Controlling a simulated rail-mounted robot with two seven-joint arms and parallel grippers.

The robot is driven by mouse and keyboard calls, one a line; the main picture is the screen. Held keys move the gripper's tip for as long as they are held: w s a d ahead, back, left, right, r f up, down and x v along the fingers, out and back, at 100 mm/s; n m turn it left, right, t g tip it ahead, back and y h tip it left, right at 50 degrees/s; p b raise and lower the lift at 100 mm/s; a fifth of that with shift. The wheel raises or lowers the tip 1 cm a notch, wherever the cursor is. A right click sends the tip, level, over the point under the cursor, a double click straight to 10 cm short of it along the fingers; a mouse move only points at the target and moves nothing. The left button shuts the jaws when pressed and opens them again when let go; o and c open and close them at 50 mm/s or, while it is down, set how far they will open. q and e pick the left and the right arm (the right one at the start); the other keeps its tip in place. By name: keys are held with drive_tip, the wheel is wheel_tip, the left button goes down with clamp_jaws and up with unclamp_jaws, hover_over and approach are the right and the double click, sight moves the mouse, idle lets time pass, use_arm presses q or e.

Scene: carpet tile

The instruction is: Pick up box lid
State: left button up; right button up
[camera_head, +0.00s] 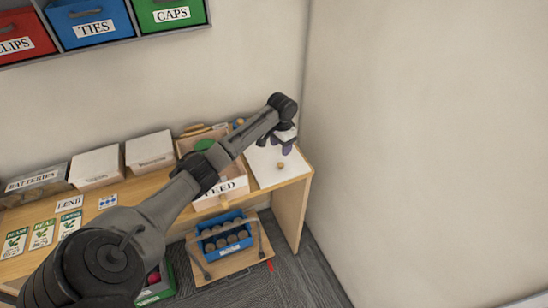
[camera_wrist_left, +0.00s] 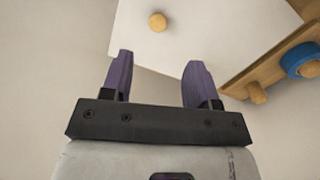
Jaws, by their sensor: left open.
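The box lid (camera_head: 262,172) is a flat white panel with a small round wooden knob (camera_head: 280,166). It lies at the right end of the wooden desk, beside the box marked FEED. My left gripper (camera_head: 287,149) is above the lid's far part, behind the knob in the head view. In the left wrist view my left gripper (camera_wrist_left: 160,75) has its two purple fingers apart with nothing between them. The lid (camera_wrist_left: 205,35) and its knob (camera_wrist_left: 157,22) show beyond the fingertips. My right gripper is in neither view.
The FEED box (camera_head: 236,187) stands left of the lid, partly hidden by my left arm. White boxes (camera_head: 149,150) stand further left. A wall (camera_head: 420,140) rises to the right. A blue crate (camera_head: 222,236) is below the desk. A wooden rack with a blue ring (camera_wrist_left: 300,60) is near the fingers.

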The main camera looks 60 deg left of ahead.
use_arm(q)
hover_over(281, 164)
wheel_tip(281, 164, down, 4)
drive_tip(key=shift+a+f, duration=0.15)
drive_tip(key=shift+f, duration=0.1)
drive_tip(key=shift+f+b, duration=0.5)
drive_tip(key=shift+f, duration=2.1)
drive_tip(key=c, duration=1)
drive_tip(key=shift+r, duration=0.1)
